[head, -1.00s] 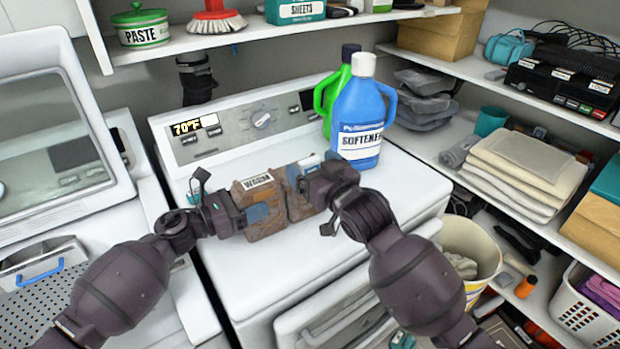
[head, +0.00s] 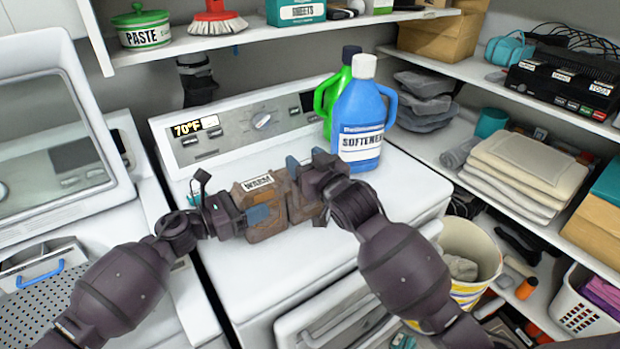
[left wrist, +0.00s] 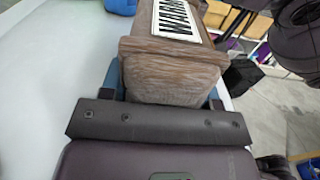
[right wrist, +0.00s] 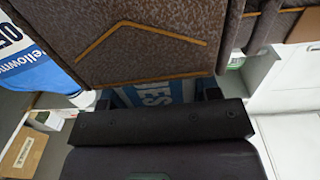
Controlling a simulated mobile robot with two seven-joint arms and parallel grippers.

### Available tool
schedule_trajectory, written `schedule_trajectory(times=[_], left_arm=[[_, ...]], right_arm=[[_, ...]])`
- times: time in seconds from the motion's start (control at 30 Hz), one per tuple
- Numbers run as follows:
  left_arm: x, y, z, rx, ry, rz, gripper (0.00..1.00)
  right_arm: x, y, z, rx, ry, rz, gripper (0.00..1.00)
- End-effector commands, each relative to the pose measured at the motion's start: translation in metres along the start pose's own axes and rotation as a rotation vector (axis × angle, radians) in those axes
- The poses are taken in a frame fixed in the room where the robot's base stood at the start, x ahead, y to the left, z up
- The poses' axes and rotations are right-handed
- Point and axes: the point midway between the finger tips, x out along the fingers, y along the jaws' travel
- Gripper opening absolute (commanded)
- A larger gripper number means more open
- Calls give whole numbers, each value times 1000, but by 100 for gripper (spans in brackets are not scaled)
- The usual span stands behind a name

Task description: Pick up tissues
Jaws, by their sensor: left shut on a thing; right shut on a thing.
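My left gripper (head: 262,212) is shut on a brown box (head: 258,183) with a white "WARM" label, on the washer top. The box fills the space between its fingers in the left wrist view (left wrist: 170,70). My right gripper (head: 304,164) is at the far right end of the brown things. In the right wrist view, a blue-and-white pack (right wrist: 150,93) with partly hidden letters shows between its fingers. A dark brown patterned surface with a gold line (right wrist: 120,40) covers the rest of it.
A blue softener bottle (head: 362,115) and a green bottle (head: 331,100) stand just behind my right gripper. The washer's front top (head: 290,265) is clear. Shelves at right hold folded towels (head: 520,165). A white upper shelf (head: 280,36) hangs above the back.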

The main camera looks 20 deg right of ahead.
Motion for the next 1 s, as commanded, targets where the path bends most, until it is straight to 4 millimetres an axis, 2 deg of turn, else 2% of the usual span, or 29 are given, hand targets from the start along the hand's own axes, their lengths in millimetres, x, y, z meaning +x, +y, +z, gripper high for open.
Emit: schedule_trajectory(times=[0.23,0.7,0.83,1.0], left_arm=[[0,0,0,-1,0,1,17],[0,0,0,-1,0,1,17],[0,0,0,-1,0,0,17],[0,0,0,-1,0,0,17]], right_arm=[[0,0,-8,-1,3,0,34],[0,0,-85,-2,3,0,34],[0,0,-96,-1,2,0,34],[0,0,-101,0,0,0,34]])
